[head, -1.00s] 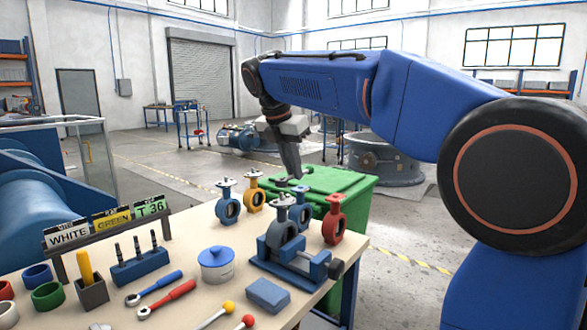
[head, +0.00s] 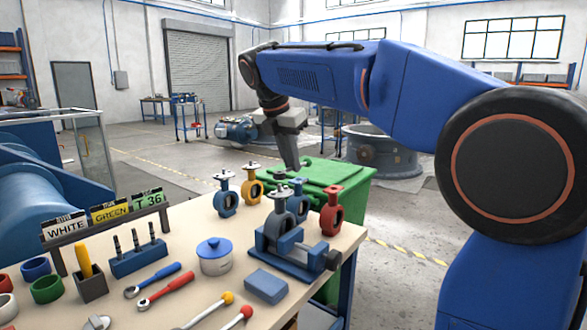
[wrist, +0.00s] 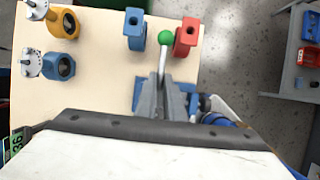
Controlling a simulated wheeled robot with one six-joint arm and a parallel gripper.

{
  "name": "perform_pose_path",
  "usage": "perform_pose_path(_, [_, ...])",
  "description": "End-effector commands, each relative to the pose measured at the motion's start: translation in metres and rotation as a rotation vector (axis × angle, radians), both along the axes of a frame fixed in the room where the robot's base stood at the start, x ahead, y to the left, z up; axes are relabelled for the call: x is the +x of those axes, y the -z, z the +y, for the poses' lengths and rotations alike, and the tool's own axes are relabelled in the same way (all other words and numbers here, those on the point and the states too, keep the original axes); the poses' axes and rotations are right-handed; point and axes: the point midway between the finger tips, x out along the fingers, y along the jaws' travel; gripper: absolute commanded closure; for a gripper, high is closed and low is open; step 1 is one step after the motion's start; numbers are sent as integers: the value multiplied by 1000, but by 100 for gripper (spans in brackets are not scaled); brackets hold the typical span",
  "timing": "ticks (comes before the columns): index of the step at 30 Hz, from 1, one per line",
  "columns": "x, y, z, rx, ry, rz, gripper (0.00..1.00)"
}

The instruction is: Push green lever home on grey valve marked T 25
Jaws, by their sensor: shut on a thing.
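My gripper (wrist: 166,100) is shut on a lever (wrist: 163,62) with a green ball knob (wrist: 165,37), seen in the wrist view. In the head view my gripper (head: 292,168) hangs above the clamped valve and the back of the bench. A grey-blue valve (head: 276,222) stands upright in the blue vise (head: 285,256), with a pale metal top.
Blue (head: 226,203), yellow (head: 252,190) and red (head: 331,212) valves stand near the vise, with another blue-grey valve (head: 299,206) behind it. A lidded pot (head: 214,260), wrenches (head: 165,294) and yellow- and red-knobbed levers lie in front. A green bin (head: 335,178) stands behind the bench.

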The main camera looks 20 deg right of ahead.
Motion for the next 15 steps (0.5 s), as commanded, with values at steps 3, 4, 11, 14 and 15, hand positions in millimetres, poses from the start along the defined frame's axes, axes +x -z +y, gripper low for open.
perform_pose_path(3, [0,1,0,0,0,0,100])
perform_pose_path(4, [0,1,0,0,0,0,100])
perform_pose_path(11, [0,3,0,1,0,-1,100])
perform_pose_path(14, [0,4,0,0,0,0,100])
perform_pose_path(15, [0,5,0,0,0,0,100])
